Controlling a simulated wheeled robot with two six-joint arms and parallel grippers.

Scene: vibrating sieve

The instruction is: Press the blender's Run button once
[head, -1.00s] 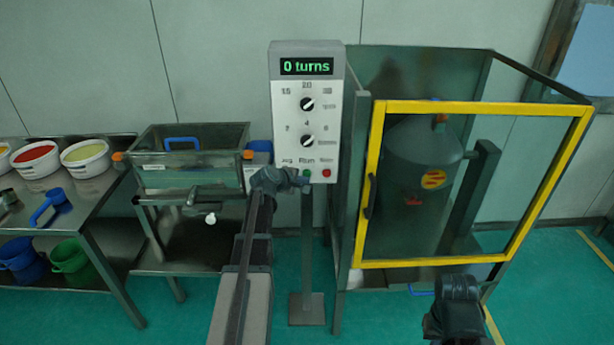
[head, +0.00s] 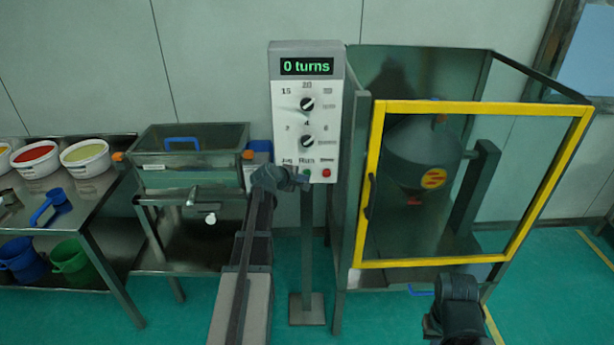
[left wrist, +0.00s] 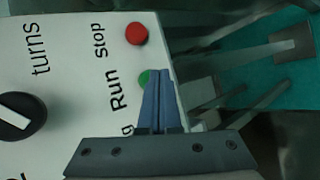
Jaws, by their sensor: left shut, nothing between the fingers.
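The control box (head: 308,120) stands on a post, its display (head: 307,66) reading "0 turns". The green Run button (left wrist: 144,77) is partly hidden behind the fingertips in the left wrist view. The red Stop button (left wrist: 136,34) is beside it. My left gripper (left wrist: 159,73) is shut and empty, its tips over the edge of the Run button; I cannot tell whether they touch it. In the head view my left gripper (head: 306,181) is at the box's lower edge. The blender vessel (head: 421,150) hangs inside the yellow-framed guard (head: 373,190). My right gripper (head: 422,292) is low in front; its jaws are unclear.
The Stop button (head: 326,173) sits close to the right of my left gripper. Two dials (head: 307,104) are higher on the panel. A metal hopper (head: 190,160) and a table with tubs (head: 86,158) and a blue scoop (head: 50,205) stand to the left.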

